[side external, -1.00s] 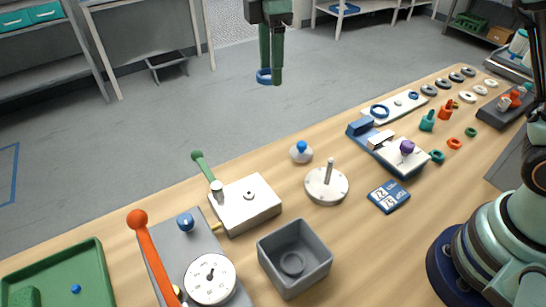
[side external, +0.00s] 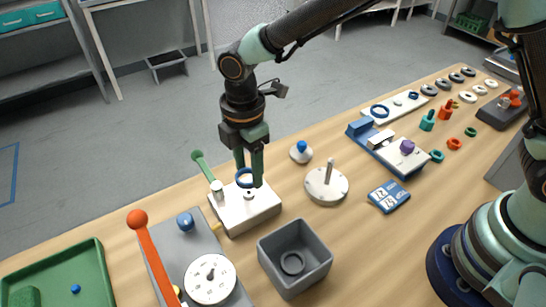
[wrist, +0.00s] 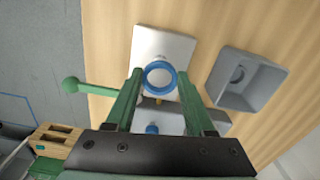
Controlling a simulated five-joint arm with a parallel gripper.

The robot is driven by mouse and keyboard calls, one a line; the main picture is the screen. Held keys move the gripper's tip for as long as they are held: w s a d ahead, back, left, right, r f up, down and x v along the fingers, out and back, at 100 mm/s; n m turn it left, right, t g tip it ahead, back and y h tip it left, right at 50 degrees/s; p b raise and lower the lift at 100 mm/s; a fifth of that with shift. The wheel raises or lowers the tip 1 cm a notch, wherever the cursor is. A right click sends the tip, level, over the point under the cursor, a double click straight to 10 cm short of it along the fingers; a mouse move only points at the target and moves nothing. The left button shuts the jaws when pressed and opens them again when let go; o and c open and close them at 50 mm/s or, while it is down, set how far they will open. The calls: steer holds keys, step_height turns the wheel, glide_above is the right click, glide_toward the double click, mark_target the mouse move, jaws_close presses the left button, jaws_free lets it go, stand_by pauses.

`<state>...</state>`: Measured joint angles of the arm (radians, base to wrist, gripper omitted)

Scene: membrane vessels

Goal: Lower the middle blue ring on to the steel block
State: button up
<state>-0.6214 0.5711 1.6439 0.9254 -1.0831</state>
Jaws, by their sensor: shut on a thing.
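My gripper (side external: 250,180) is shut on a blue ring (side external: 244,178) and holds it over the steel block (side external: 262,208). In the wrist view the ring (wrist: 160,78) sits between the green fingertips, and the block (wrist: 178,45) shows behind and through it. The small fitting on the block's top (side external: 248,194) shows just below the ring in the side view. The ring appears a little above the block's top; the exact gap is hard to tell. Another blue ring (side external: 379,111) and a smaller blue ring (side external: 413,96) are on the white board (side external: 395,108).
A green-handled lever (side external: 203,165) rises at the block's left. A grey box (side external: 294,258) stands in front, an orange-knobbed lever (side external: 148,245) and a dial (side external: 209,278) at front left. A round plate with a post (side external: 327,185) stands to the right.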

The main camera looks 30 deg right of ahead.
mark_target(251, 191)
steer(key=shift+f, duration=2.3)
steer(key=o, duration=1.4)
step_height(251, 191, up, 12)
steer(key=shift+r, duration=0.1)
